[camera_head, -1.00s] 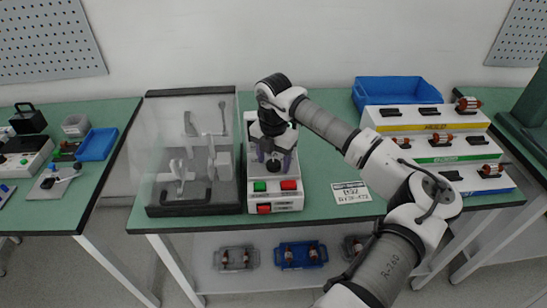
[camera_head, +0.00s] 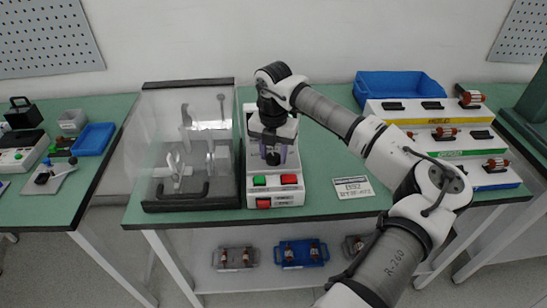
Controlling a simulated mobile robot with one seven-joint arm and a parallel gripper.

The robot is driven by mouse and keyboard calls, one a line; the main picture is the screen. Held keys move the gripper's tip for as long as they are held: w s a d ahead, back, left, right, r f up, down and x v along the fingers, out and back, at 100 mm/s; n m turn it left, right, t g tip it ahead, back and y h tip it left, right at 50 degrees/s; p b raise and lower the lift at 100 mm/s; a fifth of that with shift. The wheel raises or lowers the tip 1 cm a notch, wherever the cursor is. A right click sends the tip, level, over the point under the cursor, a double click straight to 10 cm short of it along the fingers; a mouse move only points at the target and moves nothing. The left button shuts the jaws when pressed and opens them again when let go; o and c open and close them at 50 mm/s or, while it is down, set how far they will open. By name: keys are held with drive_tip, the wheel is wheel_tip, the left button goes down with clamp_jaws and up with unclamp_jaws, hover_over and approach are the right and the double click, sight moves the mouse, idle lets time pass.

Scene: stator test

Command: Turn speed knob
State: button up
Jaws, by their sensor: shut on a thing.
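The control box (camera_head: 276,200) stands on the green table, right of the clear enclosure. Its front has a green button (camera_head: 259,181), a red button (camera_head: 289,179) and a red switch (camera_head: 264,203). A black knob (camera_head: 272,158) shows on the box just behind the buttons. My gripper (camera_head: 272,150) points down over the box from behind. It is shut on the knob, as far as the small view shows. The fingertips are partly hidden and hard to make out.
A clear enclosure (camera_head: 150,160) with a black base stands close on the left. A label card (camera_head: 353,188) lies to the right. A blue bin (camera_head: 400,86) and tiered racks with stators (camera_head: 440,133) fill the right side. The table between box and racks is mostly clear.

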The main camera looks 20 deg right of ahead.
sight(274, 157)
drive_tip(key=n+b, duration=0.3)
drive_tip(key=n, duration=0.1)
drive_tip(key=shift+f+b, duration=0.15)
drive_tip(key=shift+b, duration=0.2)
drive_tip(key=shift+n+b, duration=0.85)
drive_tip(key=shift+n, duration=0.85)
drive_tip(key=shift+r, duration=0.2)
drive_tip(key=o, duration=1)
drive_tip(key=shift+c, duration=0.2)
wheel_tip(274, 157, up, 14)
drive_tip(key=b, duration=0.1)
drive_tip(key=shift+b, duration=0.4)
drive_tip(key=shift+s+f, duration=0.1)
drive_tip(key=shift+f, duration=0.1)
